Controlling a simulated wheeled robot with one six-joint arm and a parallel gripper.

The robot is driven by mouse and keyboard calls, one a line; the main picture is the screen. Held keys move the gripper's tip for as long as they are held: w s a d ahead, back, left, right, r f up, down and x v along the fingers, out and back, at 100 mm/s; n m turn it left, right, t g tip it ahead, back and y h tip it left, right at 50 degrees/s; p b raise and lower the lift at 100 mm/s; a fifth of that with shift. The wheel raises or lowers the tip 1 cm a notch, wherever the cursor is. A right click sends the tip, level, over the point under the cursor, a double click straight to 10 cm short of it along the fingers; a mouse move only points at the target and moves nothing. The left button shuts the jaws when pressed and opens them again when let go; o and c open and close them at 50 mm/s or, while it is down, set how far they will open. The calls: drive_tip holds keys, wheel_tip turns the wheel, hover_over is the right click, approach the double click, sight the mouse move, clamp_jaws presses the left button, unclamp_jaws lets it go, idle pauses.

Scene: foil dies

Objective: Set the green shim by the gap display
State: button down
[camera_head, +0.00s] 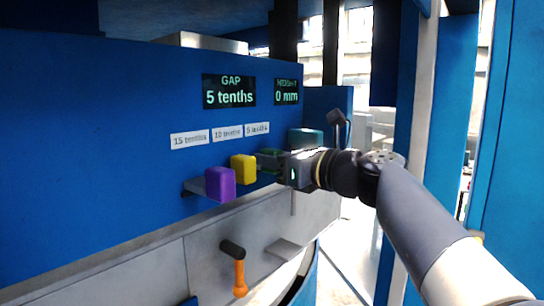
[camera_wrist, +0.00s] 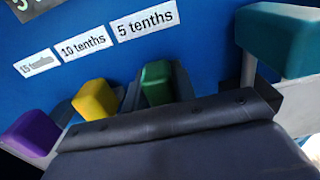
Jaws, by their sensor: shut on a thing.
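The gap display (camera_head: 229,91) on the blue panel reads "5 tenths". Below it are labels reading 15 tenths (camera_head: 190,138), 10 tenths (camera_head: 227,132) and 5 tenths (camera_head: 257,129). A purple shim (camera_head: 220,183), a yellow shim (camera_head: 243,168) and a green shim (camera_wrist: 157,84) stand in a row beneath them, the green one under the 5 tenths label. My gripper (camera_head: 270,164) is at the green shim and shut on it. In the head view the jaws partly hide the green shim (camera_head: 271,154). In the wrist view my gripper body covers the lower part of the picture.
A teal block (camera_head: 305,138) stands close to the right of my gripper; it also fills the wrist view's upper right. A smaller display (camera_head: 287,92) reads "0 mm". A lever with an orange handle (camera_head: 240,277) hangs below the shims.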

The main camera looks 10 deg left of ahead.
drive_tip(key=c, duration=1.2)
unclamp_jaws()
drive_tip(key=shift+o, duration=0.2)
drive_tip(key=b+v, duration=0.2)
drive_tip(key=v, duration=0.8)
drive_tip(key=shift+d+b, duration=0.3)
drive_tip(key=shift+b, duration=0.1)
drive_tip(key=shift+s+a, duration=0.1)
drive_tip(key=shift+a, duration=0.05)
